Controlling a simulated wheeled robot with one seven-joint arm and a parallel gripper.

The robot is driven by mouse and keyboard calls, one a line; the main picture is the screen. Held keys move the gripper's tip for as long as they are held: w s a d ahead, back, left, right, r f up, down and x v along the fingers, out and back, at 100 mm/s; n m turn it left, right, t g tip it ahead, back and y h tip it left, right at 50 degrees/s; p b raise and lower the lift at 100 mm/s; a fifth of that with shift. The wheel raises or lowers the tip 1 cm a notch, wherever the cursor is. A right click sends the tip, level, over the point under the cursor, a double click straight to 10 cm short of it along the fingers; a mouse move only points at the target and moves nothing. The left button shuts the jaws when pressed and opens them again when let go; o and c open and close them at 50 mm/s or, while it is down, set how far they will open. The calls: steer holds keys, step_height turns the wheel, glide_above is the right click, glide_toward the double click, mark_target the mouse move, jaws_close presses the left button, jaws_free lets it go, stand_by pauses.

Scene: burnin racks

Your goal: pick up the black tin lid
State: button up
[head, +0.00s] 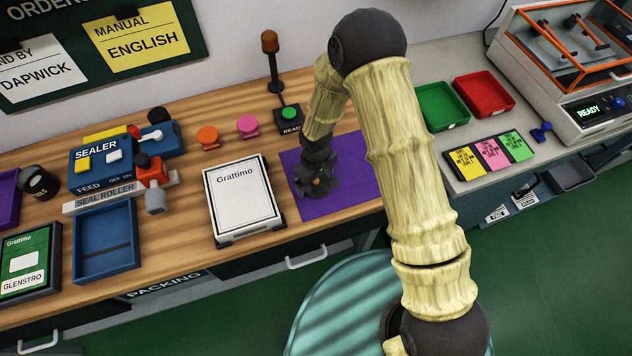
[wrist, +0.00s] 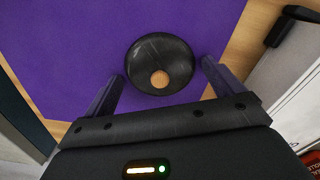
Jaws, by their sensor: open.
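The black tin lid (wrist: 152,52) is a round, glossy dark disc with a small tan-brown spot near its middle. It lies on the purple mat (wrist: 65,60), which also shows on the wooden bench in the head view (head: 352,200). My gripper (wrist: 161,72) is open above the mat, with one finger on each side of the lid. The lid sits between the fingertips, and I cannot tell whether either finger touches it. In the head view my gripper (head: 318,187) is over the mat and hides the lid.
A white Grattimo box (head: 240,198) stands just left of the mat. A lamp post with a green button (head: 289,113) and pink (head: 247,125) and orange (head: 207,136) knobs stand behind. Green (head: 440,105) and red (head: 484,93) trays lie on the right counter.

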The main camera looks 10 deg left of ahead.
steer(key=shift+c, duration=0.2)
steer(key=c, duration=1.1)
steer(key=shift+s, duration=0.1)
steer(key=shift+c, duration=0.5)
steer(key=shift+d, duration=0.1)
steer(key=shift+c, duration=0.2)
